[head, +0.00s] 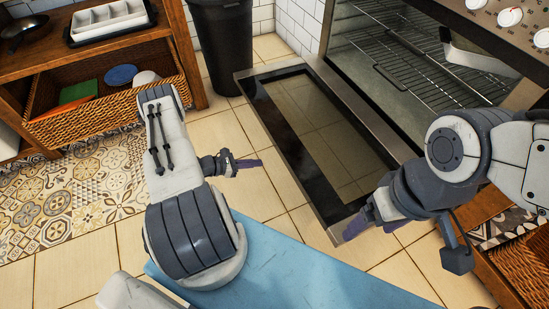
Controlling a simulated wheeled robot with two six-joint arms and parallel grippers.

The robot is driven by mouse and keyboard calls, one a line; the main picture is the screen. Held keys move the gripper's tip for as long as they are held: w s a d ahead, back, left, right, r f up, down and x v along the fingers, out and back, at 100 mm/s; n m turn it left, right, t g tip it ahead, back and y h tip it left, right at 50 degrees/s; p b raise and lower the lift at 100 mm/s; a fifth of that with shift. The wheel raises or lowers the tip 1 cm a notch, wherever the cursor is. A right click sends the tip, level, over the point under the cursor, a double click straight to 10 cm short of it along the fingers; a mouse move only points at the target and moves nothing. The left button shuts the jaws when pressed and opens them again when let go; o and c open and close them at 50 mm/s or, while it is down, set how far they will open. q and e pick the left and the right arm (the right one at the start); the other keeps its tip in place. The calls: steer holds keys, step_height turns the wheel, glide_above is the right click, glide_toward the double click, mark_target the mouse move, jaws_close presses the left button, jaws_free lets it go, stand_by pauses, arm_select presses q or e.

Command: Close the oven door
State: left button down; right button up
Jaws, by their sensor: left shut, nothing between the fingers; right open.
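The oven door (262,100) hangs open, folded down and out from the oven (395,70), with its dark glass panel facing up. Wire racks (425,62) show inside the oven. My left gripper (258,163) is shut and empty, left of the door and apart from it, over the floor tiles. My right gripper (370,228) is open at the near end of the door, close to its corner. Its fingers overlap the door edge in the picture, and I cannot tell whether they touch it.
A wooden shelf with a wicker basket (110,108) stands at the left. A dark bin (222,45) is behind the door. Another wicker basket (525,262) is at the lower right.

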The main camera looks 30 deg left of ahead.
arm_select(q)
steer(key=w+d+f+n+b, duration=0.1)
steer(key=w+d+f+b, duration=0.4)
steer(key=w+f, duration=0.15)
steer(key=shift+t+y, duration=0.3)
steer(key=shift+y, duration=0.1)
step_height(320, 180, up, 5)
steer(key=shift+w+a+r, duration=0.1)
steer(key=shift+a+r, duration=0.05)
steer(key=shift+r, duration=0.05)
